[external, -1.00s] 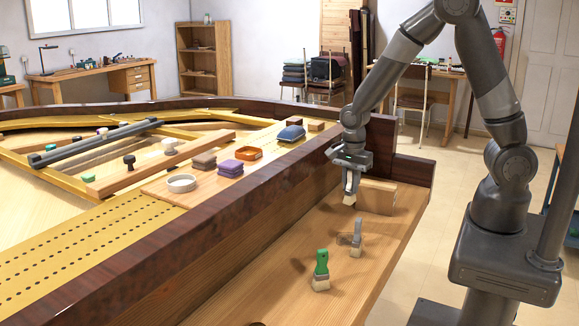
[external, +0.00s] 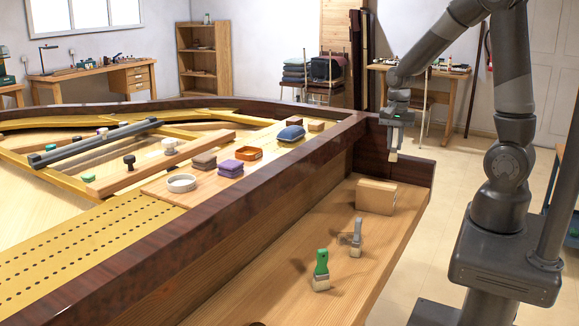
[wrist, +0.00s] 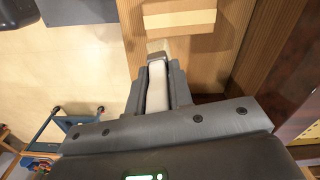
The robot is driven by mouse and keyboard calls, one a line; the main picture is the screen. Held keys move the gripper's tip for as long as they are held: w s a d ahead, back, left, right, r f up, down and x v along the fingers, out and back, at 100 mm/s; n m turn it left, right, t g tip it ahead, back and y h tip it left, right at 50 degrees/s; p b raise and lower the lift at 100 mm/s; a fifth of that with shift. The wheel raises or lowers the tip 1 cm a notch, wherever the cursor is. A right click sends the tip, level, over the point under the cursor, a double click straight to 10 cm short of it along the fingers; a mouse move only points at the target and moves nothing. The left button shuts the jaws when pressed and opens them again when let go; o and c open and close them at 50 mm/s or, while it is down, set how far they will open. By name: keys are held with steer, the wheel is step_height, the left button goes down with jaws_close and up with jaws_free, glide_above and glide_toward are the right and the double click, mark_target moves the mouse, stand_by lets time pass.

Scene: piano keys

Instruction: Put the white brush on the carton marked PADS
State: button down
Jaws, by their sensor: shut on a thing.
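My gripper (external: 395,125) is shut on the white brush (wrist: 157,88), with its pale bristle end pointing away from the fingers in the wrist view. In the external view the brush's tip (external: 393,156) hangs below the fingers. The brush is in the air, above and beyond the far end of the wooden ledge. A plain tan carton (external: 376,197) stands on the ledge below and nearer the camera; it also shows at the top of the wrist view (wrist: 180,20). I cannot read any marking on it. Brush and carton are apart.
A green-handled brush (external: 321,268) and a grey-handled brush (external: 356,238) stand on the wooden ledge (external: 275,300). The piano's dark raised rim (external: 225,195) runs along its left. A dark end block (external: 410,166) closes the far end.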

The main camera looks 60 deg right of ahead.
steer(key=s+d+r+n, duration=0.2)
steer(key=s+d+r, duration=0.1)
steer(key=s+d, duration=0.15)
glide_above(377, 184)
steer(key=shift+s+f, duration=0.1)
steer(key=shift+f, duration=5.5)
steer(key=shift+f, duration=0.2)
steer(key=c, duration=1.3)
jaws_free()
steer(key=shift+r, duration=0.2)
